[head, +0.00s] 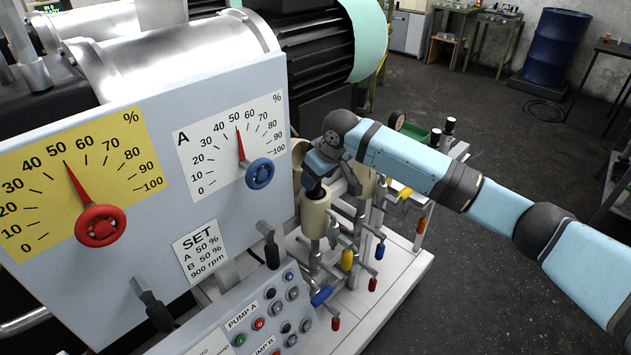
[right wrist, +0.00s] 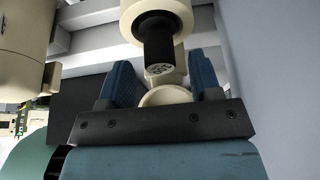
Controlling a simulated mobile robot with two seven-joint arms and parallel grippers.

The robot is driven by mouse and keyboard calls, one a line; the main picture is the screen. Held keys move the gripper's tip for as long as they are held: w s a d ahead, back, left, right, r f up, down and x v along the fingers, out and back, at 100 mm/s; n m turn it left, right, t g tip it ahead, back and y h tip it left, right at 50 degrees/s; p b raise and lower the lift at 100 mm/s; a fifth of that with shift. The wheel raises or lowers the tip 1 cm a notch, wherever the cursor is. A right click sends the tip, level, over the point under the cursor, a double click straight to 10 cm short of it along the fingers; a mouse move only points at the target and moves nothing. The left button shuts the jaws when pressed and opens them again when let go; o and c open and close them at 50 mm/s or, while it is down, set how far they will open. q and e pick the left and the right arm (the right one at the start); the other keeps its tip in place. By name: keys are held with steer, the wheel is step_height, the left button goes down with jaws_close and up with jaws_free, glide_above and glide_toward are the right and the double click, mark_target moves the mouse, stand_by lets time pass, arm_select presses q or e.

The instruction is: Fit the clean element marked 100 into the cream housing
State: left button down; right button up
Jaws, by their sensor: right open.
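A cream housing (head: 315,215) stands upright on the pipework in the head view. My right gripper (head: 313,182) is just above it, and my wrist hides part of the area. In the right wrist view, my right gripper (right wrist: 163,86) has its two blue fingers spread apart. A dark cylindrical element (right wrist: 158,45) shows beyond and between the fingers, projecting from a cream ring-shaped part (right wrist: 175,12). A rounded cream part (right wrist: 168,97) lies between the fingers. My left gripper is out of view.
Another cream housing (head: 368,184) stands close behind my wrist. Valves with coloured handles (head: 347,260) crowd the skid below. The grey panel with two dials (head: 215,205) borders the left. A green tray (head: 413,131) lies beyond my arm. Open floor (head: 480,290) lies to the right.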

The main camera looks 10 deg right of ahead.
steer(key=v, duration=1)
steer(key=s+a+f+t+y, duration=0.15)
steer(key=s+f, duration=0.25)
steer(key=f, duration=0.4)
steer(key=s+a+f+m+t+y, duration=0.1)
steer(key=s+a+f, duration=0.25)
steer(key=f, duration=0.35)
steer(key=s+a+f+t+y, duration=0.1)
steer(key=s+a+f+y, duration=0.1)
steer(key=s+f, duration=0.45)
steer(key=s+d+f+m+t+h, duration=0.1)
steer(key=s+d+f, duration=0.2)
steer(key=s, duration=0.4)
steer(key=s+d+f+t+h, duration=0.1)
steer(key=s+d+f, duration=0.2)
steer(key=s+f, duration=0.3)
steer(key=s+d+f+m+t+h, duration=0.1)
steer(key=s+d+f+t, duration=0.1)
steer(key=s, duration=0.7)
step_height(320, 180, down, 2)
steer(key=shift+d+f+m, duration=0.25)
steer(key=shift+d+m, duration=0.05)
steer(key=shift+d, duration=0.3)
steer(key=shift+h, duration=0.25)
step_height(320, 180, up, 5)
steer(key=p, duration=0.4)
steer(key=shift+d+f+p, duration=0.1)
steer(key=shift+d+p, duration=0.1)
steer(key=shift+p, duration=0.15)
